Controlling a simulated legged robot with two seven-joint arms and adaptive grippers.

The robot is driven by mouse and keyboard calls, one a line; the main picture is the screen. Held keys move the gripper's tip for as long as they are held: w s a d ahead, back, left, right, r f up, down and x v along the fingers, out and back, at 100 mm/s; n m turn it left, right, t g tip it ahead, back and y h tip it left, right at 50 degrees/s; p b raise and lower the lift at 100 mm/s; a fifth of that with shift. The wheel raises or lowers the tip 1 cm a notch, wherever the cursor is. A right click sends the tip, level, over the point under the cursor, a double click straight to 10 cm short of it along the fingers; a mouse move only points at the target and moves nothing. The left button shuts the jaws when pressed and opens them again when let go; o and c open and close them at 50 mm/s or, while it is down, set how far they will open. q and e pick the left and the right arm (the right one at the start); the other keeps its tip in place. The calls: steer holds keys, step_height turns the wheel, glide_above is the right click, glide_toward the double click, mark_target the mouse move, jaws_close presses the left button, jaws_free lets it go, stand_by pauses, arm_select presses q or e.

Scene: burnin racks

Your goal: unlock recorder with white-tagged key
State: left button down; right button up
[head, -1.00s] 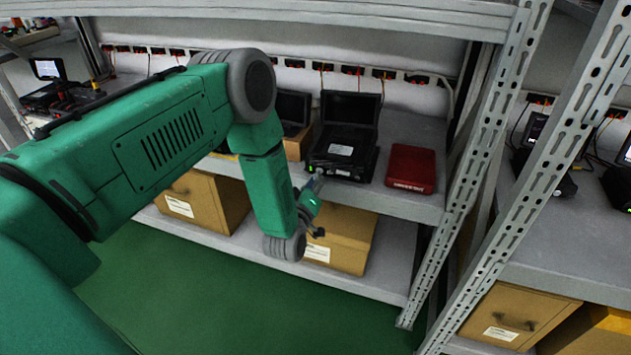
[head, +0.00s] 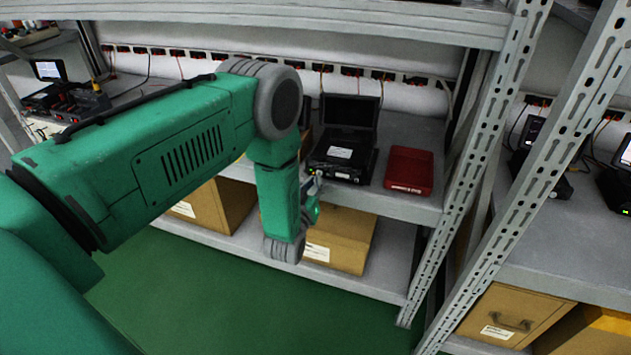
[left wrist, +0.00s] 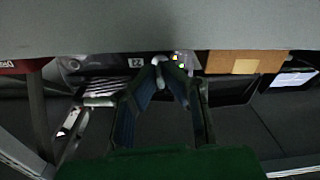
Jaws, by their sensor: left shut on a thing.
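The recorder (head: 345,150) is a black case with its lid raised and a white label, on the middle shelf in the head view. Its front, with a label reading "23" or similar, shows in the left wrist view (left wrist: 100,65). My left gripper (head: 314,187) is at the shelf's front edge, just below and left of the recorder's front. In the left wrist view its blue-grey fingers (left wrist: 170,66) converge on a small whitish thing, the white-tagged key (left wrist: 158,60). The key is mostly hidden by the fingertips. I cannot tell whether it touches the lock. My right gripper is not in view.
Cardboard boxes (head: 340,240) stand on the lower shelf. A perforated metal post (head: 470,170) rises to the right. My left arm hides the shelf left of the recorder. The green floor (head: 240,300) is clear.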

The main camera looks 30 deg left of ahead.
arm_select(q)
steer(key=shift+m+p, duration=0.3)
steer(key=shift+m, duration=5.3)
steer(key=shift+f, duration=0.1)
steer(key=c, duration=2)
jaws_free()
steer(key=shift+s, duration=0.1)
steer(key=shift+s+d, duration=0.15)
steer(key=shift+s, duration=0.2)
steer(key=v, duration=1.1)
steer(key=shift+d, duration=0.1)
